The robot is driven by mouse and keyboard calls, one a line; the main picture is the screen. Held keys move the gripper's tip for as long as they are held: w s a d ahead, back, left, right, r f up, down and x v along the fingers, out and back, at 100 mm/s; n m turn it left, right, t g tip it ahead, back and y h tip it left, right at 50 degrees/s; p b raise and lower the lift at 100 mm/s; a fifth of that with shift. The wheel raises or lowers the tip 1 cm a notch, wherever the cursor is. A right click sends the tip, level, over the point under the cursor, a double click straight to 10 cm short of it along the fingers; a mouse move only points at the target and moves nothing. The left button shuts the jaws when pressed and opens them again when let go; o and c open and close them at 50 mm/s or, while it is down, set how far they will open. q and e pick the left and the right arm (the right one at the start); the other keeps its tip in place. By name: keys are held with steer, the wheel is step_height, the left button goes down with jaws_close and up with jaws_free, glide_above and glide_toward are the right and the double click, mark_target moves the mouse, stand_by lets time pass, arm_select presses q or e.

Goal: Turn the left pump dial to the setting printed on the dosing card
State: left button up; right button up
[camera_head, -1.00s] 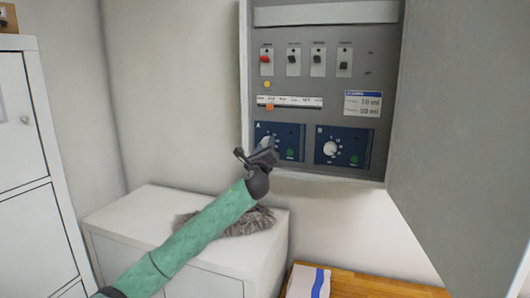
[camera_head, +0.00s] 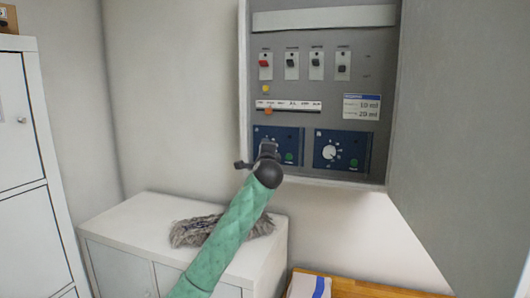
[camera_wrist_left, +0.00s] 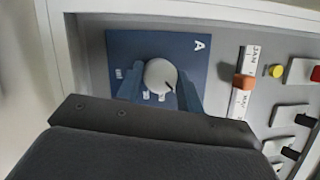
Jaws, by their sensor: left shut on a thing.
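The left pump dial is a pale round knob (camera_wrist_left: 160,75) on a blue panel marked A (camera_wrist_left: 122,48). In the wrist view my left gripper (camera_wrist_left: 161,90) has one finger on each side of the knob and is shut on it. The knob's dark pointer line aims toward the lower right of that picture. In the head view my left gripper (camera_head: 268,148) is in front of panel A (camera_head: 290,138) and hides the knob. The dosing card (camera_head: 361,107) is white with a blue header and reads 10 ml above 20 ml. Its row labels are too small to read. My right gripper is not in view.
A second blue panel with a white dial (camera_head: 329,152) is to the right. Several switches (camera_head: 291,66) and a slider strip with an orange marker (camera_head: 268,111) are above. The open cabinet door (camera_head: 450,120) stands right. A grey fluffy duster (camera_head: 205,229) lies on the white cabinet below.

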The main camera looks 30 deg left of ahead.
arm_select(q)
steer(key=shift+n, duration=0.5)
steer(key=o, duration=1)
